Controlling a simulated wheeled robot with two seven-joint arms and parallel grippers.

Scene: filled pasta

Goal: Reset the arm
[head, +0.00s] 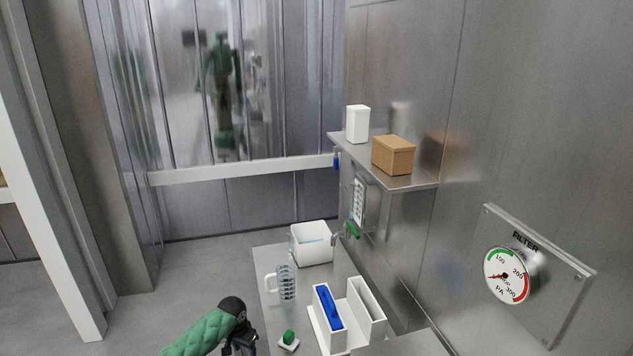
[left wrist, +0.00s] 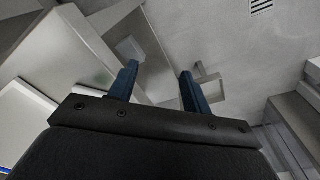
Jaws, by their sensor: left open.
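My left arm, in a green quilted sleeve, comes in at the bottom of the head view, and its dark gripper (head: 240,345) is at the lower edge, left of the table. In the left wrist view the two blue fingers of my left gripper (left wrist: 160,88) stand apart with nothing between them. The gripper is open and empty. My right gripper is in neither view.
The grey table (head: 268,318) carries a white bin (head: 312,252), a clear jug (head: 286,283), a white divided holder (head: 365,305) with a blue item (head: 327,306), and a green thing (head: 289,337) on a small white dish. A wall shelf (head: 420,183) holds a brown box (head: 393,155) and a white container (head: 358,124).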

